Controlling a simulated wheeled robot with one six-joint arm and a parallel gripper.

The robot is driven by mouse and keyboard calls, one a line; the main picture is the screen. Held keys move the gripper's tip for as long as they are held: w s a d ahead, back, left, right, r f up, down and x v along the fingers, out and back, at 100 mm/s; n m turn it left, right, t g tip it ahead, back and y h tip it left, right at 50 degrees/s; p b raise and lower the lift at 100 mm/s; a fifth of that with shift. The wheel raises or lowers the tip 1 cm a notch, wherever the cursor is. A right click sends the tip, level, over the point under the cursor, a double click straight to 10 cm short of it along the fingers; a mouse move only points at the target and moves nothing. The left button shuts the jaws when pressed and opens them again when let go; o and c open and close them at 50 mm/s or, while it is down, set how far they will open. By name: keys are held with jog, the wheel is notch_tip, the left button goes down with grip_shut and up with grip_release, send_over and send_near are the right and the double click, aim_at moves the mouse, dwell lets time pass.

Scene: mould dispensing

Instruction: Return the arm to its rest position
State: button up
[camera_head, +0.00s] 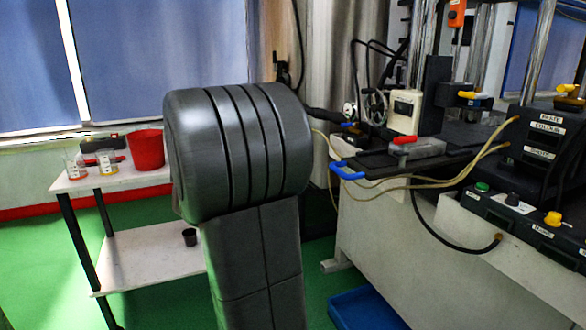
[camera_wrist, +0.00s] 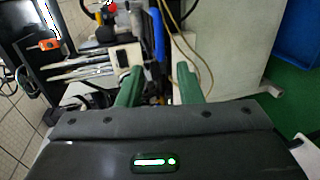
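My gripper (camera_wrist: 160,84) shows in the wrist view. Its two green fingers stand apart, and I see nothing held between them. A blue handle (camera_wrist: 157,38) lies beyond the fingertips; I cannot tell how far off it is. In the head view my dark grey arm link fills the middle and hides the gripper. The machine (camera_head: 375,240) stands to the right of the arm, with a blue handle (camera_head: 346,171) and a red-handled clamp (camera_head: 414,147) on its near side.
A white two-shelf trolley (camera_head: 148,178) on the left holds a red bucket (camera_head: 147,150), beakers (camera_head: 107,164) and, below, a small dark cup (camera_head: 190,237). A blue tray (camera_head: 367,310) lies on the green floor. Pale hoses (camera_head: 440,185) hang along the machine's front.

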jog(key=b, duration=0.3)
send_near(354, 169)
jog(key=x, duration=0.2)
jog(key=f+x, duration=0.1)
jog(key=x, duration=0.2)
jog(key=shift+w, duration=0.1)
jog(key=shift+w+d, duration=0.1)
jog(key=shift+d, duration=0.1)
jog(key=shift+a, duration=0.15)
jog(key=p+v, duration=0.3)
jog(key=v, duration=1)
jog(key=x, duration=0.5)
jog(key=b+x, duration=0.1)
jog(key=x, duration=0.5)
jog(key=r+b+x, duration=0.1)
jog(key=x, duration=0.5)
jog(key=shift+w+d, duration=0.1)
jog(key=shift+d, duration=0.15)
jog(key=shift+f, duration=0.1)
